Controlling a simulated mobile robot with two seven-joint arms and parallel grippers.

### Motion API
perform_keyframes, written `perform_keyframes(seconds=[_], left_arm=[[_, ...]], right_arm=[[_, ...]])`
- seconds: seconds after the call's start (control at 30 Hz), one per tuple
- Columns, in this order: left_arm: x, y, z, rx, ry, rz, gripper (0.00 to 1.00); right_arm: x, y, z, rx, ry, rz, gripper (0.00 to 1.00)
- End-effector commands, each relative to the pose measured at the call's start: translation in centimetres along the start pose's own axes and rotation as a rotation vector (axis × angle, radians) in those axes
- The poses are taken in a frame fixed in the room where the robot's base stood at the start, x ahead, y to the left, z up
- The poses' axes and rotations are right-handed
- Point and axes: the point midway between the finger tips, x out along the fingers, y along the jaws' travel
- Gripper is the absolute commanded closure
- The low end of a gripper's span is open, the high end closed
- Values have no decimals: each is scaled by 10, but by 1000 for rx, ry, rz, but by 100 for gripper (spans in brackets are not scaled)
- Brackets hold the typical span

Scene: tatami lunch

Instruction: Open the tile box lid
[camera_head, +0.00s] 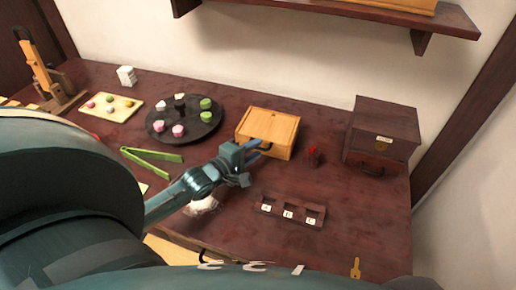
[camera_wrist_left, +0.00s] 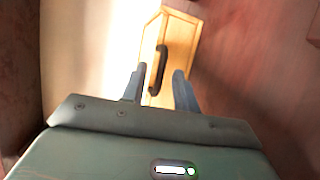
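A light wooden box (camera_head: 268,128), which looks like the tile box, stands near the middle of the table with its lid closed. A dark handle (camera_wrist_left: 158,68) sits on the box's face in the left wrist view. My left gripper (camera_head: 262,149) is at the near side of the box. Its two fingers (camera_wrist_left: 158,90) are apart, with the handle just beyond and between them in the left wrist view. I cannot tell whether they touch the handle. My right gripper is not in view.
A dark chest (camera_head: 384,128) stands at the right, with a red-topped item (camera_head: 313,153) left of it. A tile rack (camera_head: 290,212) lies in front. A round black tray (camera_head: 178,139) and green tongs (camera_head: 150,160) are left. A shelf (camera_head: 350,18) hangs above.

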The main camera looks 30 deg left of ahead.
Motion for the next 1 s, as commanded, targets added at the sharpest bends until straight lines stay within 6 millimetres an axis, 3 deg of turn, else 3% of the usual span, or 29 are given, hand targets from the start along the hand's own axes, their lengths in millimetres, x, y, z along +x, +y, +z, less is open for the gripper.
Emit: perform_keyframes(seconds=[0.2, 0.53, 0.87, 1.0], left_arm=[[19, 0, 0, -1, 0, -1, 70], [21, -1, 0, 0, 0, -2, 71], [21, -2, 0, -1, 0, -4, 98], [20, -3, 0, -1, 1, -7, 100]], right_arm=[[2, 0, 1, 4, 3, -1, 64], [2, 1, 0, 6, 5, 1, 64], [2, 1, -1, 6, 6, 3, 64], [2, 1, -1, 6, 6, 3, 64]])
